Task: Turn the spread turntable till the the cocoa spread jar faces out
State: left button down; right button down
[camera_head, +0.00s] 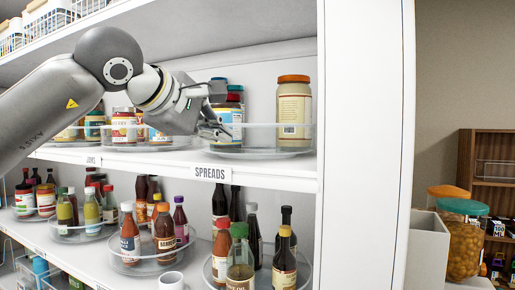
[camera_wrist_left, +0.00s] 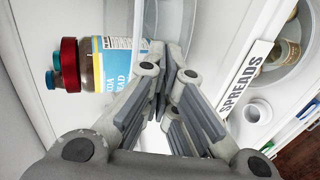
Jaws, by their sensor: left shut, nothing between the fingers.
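The spread turntable (camera_head: 262,153) is a clear round tray with a low rim, on the shelf above the SPREADS label (camera_head: 210,173). Its clear rim shows at the top of the left wrist view (camera_wrist_left: 182,30). The cocoa spread jar (camera_wrist_left: 112,62) has a red lid and a blue-and-white label reading partly "OA" and "EAD". In the head view a blue-labelled jar (camera_head: 236,116) stands at the turntable's left, partly behind my gripper. My left gripper (camera_head: 220,133) is shut and empty at the turntable's front left rim; contact is unclear. My right gripper is not in view.
A tall cream jar with an orange lid (camera_head: 294,112) stands on the turntable's right side. Another turntable with jars (camera_head: 125,146) is to the left. The shelf's white side panel (camera_head: 362,130) bounds the right. Bottles stand on the shelf below.

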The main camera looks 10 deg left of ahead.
aim_at(240, 139)
pick_arm(q)
jog(key=shift+s+d, duration=0.15)
jog(key=shift+d, duration=0.1)
jog(key=shift+s+d, duration=0.15)
jog(key=shift+d, duration=1.35)
jog(key=shift+a, duration=0.1)
jog(key=shift+s+f+b, duration=0.15)
jog(key=shift+s+b, duration=0.55)
jog(key=shift+s, duration=0.05)
jog(key=shift+s+a+b, duration=0.2)
jog(key=shift+s+b, duration=0.15)
jog(key=shift+s, duration=0.7)
jog(key=v, duration=1.2)
